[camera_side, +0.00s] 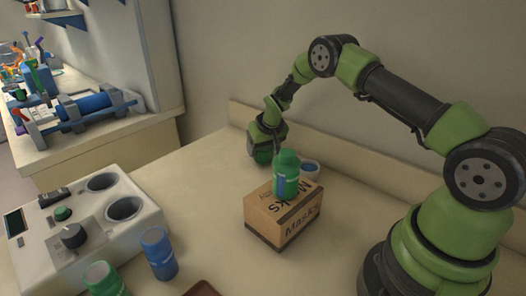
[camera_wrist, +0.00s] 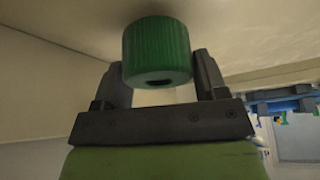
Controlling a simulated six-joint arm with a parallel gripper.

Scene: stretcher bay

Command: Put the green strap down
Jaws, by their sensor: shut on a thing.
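The green strap (camera_wrist: 157,50) shows in the wrist view as a short, ribbed green roll with a dark slot in its end. My gripper (camera_wrist: 162,78) has one dark finger on each side of it and is shut on it. In the side view my gripper (camera_side: 264,143) points down near the back wall, behind and left of the masks box. The green strap (camera_side: 262,155) shows there only as a small green patch at the fingertips. I cannot tell whether it touches the table.
A green bottle (camera_side: 286,178) stands on a cardboard masks box (camera_side: 275,222). Table left of my gripper is clear.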

